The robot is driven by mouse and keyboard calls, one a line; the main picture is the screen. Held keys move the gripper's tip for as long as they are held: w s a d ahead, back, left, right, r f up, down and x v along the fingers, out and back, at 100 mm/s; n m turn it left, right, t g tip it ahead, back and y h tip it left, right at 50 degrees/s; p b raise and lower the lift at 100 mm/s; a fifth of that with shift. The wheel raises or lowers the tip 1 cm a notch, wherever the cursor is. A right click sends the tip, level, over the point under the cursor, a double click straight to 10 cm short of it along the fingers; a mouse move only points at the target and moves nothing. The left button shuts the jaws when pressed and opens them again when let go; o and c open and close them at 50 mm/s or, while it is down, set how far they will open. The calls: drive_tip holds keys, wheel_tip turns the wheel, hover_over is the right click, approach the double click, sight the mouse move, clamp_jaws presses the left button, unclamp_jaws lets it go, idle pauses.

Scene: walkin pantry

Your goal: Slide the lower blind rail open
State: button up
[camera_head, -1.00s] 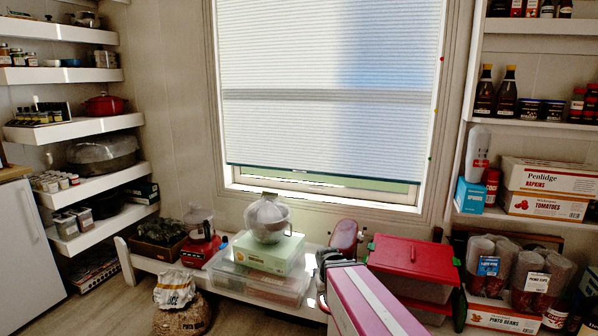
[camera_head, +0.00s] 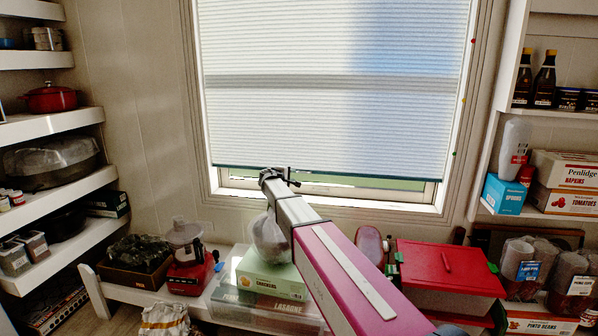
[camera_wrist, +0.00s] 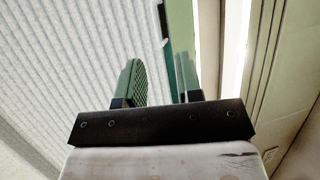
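The white pleated blind (camera_head: 300,120) covers most of the window, and its thin dark lower rail (camera_head: 390,177) hangs just above the sill, with a narrow strip of window bare below. My gripper (camera_head: 284,174) is at the rail, left of its middle. In the wrist view my gripper's two fingers (camera_wrist: 160,82) are apart, with the blind (camera_wrist: 70,50) on the left and the dark rail edge (camera_wrist: 162,22) ahead between them. I cannot tell whether either finger touches the rail. My arm hides part of the sill.
A low white bench below the window holds a clear bin (camera_head: 225,295), a green charcoal box (camera_head: 268,275), a red-lidded bin (camera_head: 448,270) and a red-based appliance (camera_head: 190,275). Shelves with goods stand at both sides.

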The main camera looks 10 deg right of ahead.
drive_tip(key=x, duration=1.1)
drive_tip(key=shift+w+a+r, duration=0.1)
drive_tip(key=shift+a+r, duration=0.05)
drive_tip(key=shift+r, duration=0.05)
clamp_jaws()
